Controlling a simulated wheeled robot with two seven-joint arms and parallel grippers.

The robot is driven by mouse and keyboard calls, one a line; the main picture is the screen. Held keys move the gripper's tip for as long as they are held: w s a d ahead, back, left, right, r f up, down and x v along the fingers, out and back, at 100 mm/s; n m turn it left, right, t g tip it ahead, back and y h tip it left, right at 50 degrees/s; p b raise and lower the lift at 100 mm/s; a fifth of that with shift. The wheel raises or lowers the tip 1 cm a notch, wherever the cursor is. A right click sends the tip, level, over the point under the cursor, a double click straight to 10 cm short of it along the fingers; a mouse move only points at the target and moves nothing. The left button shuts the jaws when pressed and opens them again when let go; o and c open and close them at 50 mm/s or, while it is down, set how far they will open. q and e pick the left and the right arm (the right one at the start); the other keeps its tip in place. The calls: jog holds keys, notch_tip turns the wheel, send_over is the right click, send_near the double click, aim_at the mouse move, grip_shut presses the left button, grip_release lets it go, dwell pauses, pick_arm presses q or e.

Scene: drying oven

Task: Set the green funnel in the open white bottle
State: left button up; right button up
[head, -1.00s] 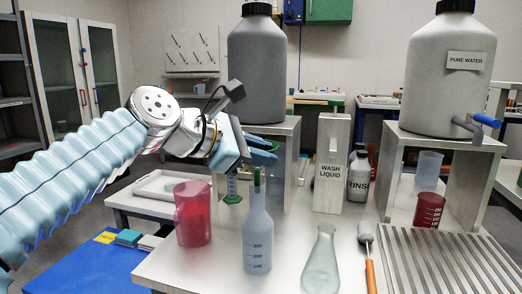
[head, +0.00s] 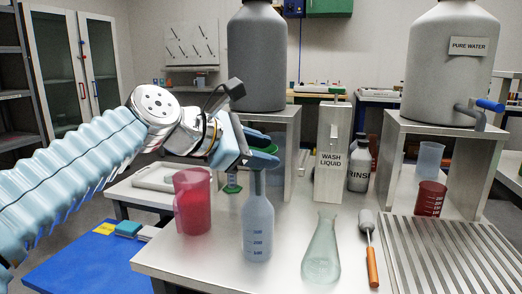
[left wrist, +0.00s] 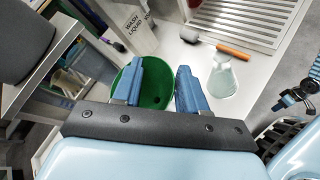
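The open white bottle (head: 257,232) stands upright near the front of the table, its neck just under my left gripper (head: 272,158). The green funnel (head: 262,147) is at the bottle's mouth, bowl upward; its stem is no longer visible and appears to be inside the neck. In the left wrist view, the funnel's bowl (left wrist: 155,84) lies at my left gripper's fingers (left wrist: 162,68). The fingers stand apart, one over the bowl and one at its edge. A small dark part with blue tips at the right edge may be my right gripper (left wrist: 296,102); its state is unclear.
A red pitcher (head: 193,205) stands close left of the bottle. A glass flask (head: 321,255) and an orange-handled brush (head: 371,262) are to the right. The wash liquid container (head: 332,165) and a metal stand (head: 285,130) are behind. A slatted rack (head: 440,255) fills the right.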

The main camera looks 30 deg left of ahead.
pick_arm(q)
jog(key=shift+o, duration=0.4)
jog(key=p+v, duration=0.1)
jog(key=v, duration=1.2)
jog(key=shift+s+a+r, duration=0.2)
jog(key=shift+s, duration=0.1)
